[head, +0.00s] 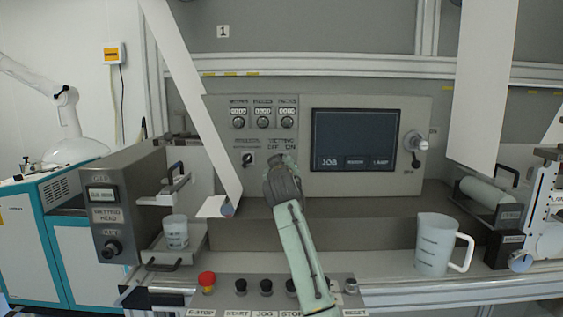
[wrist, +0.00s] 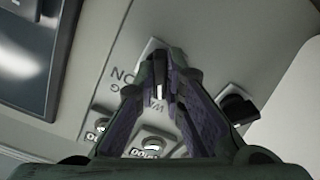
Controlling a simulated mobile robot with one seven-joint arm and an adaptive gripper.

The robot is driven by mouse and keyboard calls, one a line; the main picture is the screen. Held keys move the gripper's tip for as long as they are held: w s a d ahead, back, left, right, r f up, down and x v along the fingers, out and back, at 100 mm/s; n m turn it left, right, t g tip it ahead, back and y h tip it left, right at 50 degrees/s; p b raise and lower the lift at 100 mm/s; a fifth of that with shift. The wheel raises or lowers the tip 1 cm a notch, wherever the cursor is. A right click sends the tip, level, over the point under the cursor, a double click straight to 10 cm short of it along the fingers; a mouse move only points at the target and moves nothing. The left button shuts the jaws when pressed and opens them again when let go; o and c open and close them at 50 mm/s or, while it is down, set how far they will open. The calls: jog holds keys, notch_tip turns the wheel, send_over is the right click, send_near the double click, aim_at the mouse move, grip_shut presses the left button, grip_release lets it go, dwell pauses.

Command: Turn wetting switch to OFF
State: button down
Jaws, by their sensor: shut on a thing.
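The wetting switch is a small black knob with a white mark (wrist: 158,76), on a pale plate on the grey panel. It sits between the fingertips of my gripper (wrist: 160,74), which is shut on it. Part of an "ON" label shows left of the knob in the wrist view; the other side is hidden by a finger. I cannot tell for sure which setting the knob points to. In the head view my gripper (head: 283,172) is against the panel under the WETTING OFF/ON label (head: 281,143) and hides the switch.
Another black knob (head: 247,159) is just left of my gripper; it also shows in the wrist view (wrist: 238,108). A dark screen (head: 355,135) is to the right. Below are the red E-stop (head: 207,279) and several black buttons. A measuring jug (head: 434,245) stands right, a small beaker (head: 176,232) left.

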dwell(0.5)
jog(key=c, duration=1.7)
grip_release()
jog(key=shift+s, duration=0.15)
jog(key=s, duration=1.1)
jog(key=shift+s, duration=0.35)
